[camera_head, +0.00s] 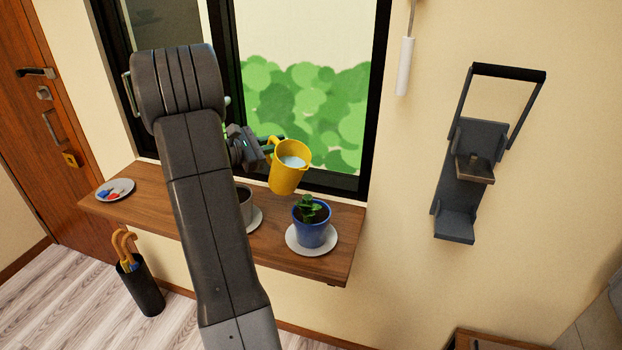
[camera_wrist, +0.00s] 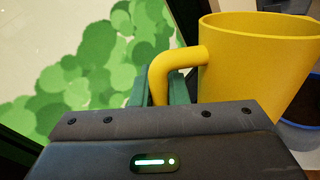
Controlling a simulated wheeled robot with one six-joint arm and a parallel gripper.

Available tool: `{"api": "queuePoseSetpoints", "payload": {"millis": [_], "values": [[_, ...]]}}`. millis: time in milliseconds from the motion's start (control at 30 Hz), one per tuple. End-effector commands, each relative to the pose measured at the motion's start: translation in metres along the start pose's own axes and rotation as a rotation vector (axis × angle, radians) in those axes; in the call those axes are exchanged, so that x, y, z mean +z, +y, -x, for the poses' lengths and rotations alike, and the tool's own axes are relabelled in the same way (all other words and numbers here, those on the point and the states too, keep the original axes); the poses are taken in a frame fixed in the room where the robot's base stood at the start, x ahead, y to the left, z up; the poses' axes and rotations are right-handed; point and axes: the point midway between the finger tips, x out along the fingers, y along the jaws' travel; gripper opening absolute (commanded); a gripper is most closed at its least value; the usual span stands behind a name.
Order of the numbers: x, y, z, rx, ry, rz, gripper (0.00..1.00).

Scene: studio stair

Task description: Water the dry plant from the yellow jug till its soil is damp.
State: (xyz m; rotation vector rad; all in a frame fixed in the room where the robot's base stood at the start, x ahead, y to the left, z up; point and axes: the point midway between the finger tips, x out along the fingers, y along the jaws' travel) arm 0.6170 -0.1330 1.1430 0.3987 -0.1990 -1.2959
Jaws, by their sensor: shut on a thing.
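The yellow jug (camera_head: 287,172) is held in the air above the shelf, nearly upright with a slight tilt, and pale water shows inside it. My gripper (camera_head: 266,146) is shut on its handle, which also shows in the wrist view (camera_wrist: 165,72). A blue pot (camera_head: 311,230) with a green leafy plant (camera_head: 309,208) and dark soil stands on a white saucer (camera_head: 327,246), below and slightly right of the jug. A grey pot (camera_head: 245,208) on another saucer is mostly hidden behind my arm, so its plant cannot be seen.
The wooden shelf (camera_head: 348,224) runs under the window (camera_head: 310,110). A plate (camera_head: 115,190) with small red and blue things lies at its left end. A black umbrella stand (camera_head: 140,285) is on the floor. A dark wall holder (camera_head: 468,175) hangs at right.

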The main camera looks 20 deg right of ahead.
Motion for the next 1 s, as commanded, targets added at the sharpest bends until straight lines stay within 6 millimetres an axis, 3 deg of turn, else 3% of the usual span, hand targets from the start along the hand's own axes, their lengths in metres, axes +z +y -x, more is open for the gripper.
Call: {"api": "queuePoseSetpoints", "payload": {"millis": [267,500,1000], "values": [[0.004,0.009,0.002,0.001,-0.014,0.062,0.00],[-0.010,0.019,0.004,0.001,-0.046,0.234,0.00],[-0.009,0.030,0.006,0.002,-0.081,0.411,0.00]]}}
